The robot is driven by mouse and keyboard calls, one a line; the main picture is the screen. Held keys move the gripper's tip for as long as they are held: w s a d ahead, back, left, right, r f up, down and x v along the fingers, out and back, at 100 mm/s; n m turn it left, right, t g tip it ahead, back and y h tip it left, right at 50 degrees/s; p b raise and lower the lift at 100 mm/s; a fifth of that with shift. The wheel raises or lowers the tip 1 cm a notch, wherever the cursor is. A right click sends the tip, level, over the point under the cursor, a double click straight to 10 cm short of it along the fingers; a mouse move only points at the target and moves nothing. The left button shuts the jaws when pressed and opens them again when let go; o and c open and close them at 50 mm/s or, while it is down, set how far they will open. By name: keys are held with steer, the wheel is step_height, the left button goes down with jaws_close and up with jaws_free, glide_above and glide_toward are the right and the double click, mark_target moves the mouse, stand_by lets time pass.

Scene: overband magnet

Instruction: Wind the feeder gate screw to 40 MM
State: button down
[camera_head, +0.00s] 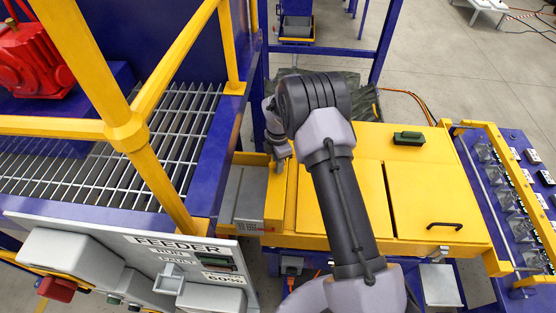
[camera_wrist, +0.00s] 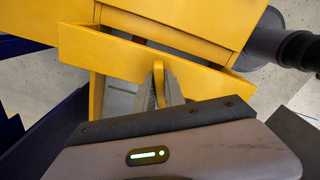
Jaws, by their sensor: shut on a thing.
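My gripper (camera_wrist: 162,88) is shut on a narrow yellow piece (camera_wrist: 159,78) that stands up between its fingers in the wrist view. I cannot tell whether this piece is the feeder gate screw's handle, as the fingers hide its lower part. In the head view my gripper (camera_head: 281,165) points down at the left end of the yellow housing (camera_head: 340,150). No millimetre scale can be read in either view.
A FEEDER panel (camera_head: 190,255) with a small display and a red button stands at the front left. Yellow rails (camera_head: 125,130) guard the grating beside it. A green object (camera_head: 408,138) lies on the housing. A rack of jars (camera_head: 505,200) is at the right.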

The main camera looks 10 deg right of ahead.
steer(key=n+p, duration=0.1)
steer(key=n, duration=0.3)
steer(key=shift+r, duration=0.1)
steer(key=shift+n, duration=0.5)
steer(key=n+p, duration=0.1)
steer(key=n, duration=0.3)
steer(key=shift+n, duration=0.4)
steer(key=c, duration=1.3)
jaws_free()
